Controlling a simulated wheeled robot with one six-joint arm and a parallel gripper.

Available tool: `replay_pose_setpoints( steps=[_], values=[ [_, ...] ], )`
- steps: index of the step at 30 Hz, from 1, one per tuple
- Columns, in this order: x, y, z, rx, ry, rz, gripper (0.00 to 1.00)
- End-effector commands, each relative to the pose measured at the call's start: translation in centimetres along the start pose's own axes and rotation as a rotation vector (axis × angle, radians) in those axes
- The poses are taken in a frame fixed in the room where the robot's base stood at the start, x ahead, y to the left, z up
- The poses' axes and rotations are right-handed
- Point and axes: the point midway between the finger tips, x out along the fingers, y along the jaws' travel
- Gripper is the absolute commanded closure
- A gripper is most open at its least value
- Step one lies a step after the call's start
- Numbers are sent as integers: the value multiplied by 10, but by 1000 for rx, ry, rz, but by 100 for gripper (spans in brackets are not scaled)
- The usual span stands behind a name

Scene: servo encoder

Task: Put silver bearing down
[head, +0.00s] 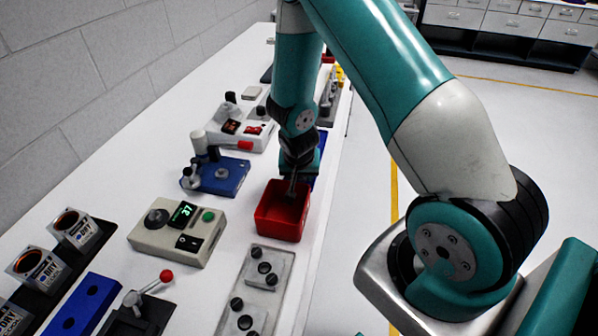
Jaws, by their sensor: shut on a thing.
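My gripper (292,186) points down at the red bin (272,222) on the white bench, with its fingertips at or just above the bin's far part. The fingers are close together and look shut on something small. The silver bearing cannot be made out; it is hidden or too small at the fingertips. I cannot tell whether the fingertips touch the bin.
Left of the bin are a beige box with a green display (180,228) and a blue fixture (216,174). A grey plate with knobs (262,280) lies in front. A white device with red parts (240,122) stands behind. The bench's right edge is close to the bin.

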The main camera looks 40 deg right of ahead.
Motion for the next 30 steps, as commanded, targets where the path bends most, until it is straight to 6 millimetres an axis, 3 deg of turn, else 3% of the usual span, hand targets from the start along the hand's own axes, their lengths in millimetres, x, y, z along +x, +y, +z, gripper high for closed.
replay_pose_setpoints(
  steps=[20,21,22,30],
  values=[
    [14,1,7,1,-6,2,87],
    [14,1,7,1,-7,1,54],
    [14,1,8,1,-8,1,48],
    [8,0,6,1,-10,1,48]
  ],
)
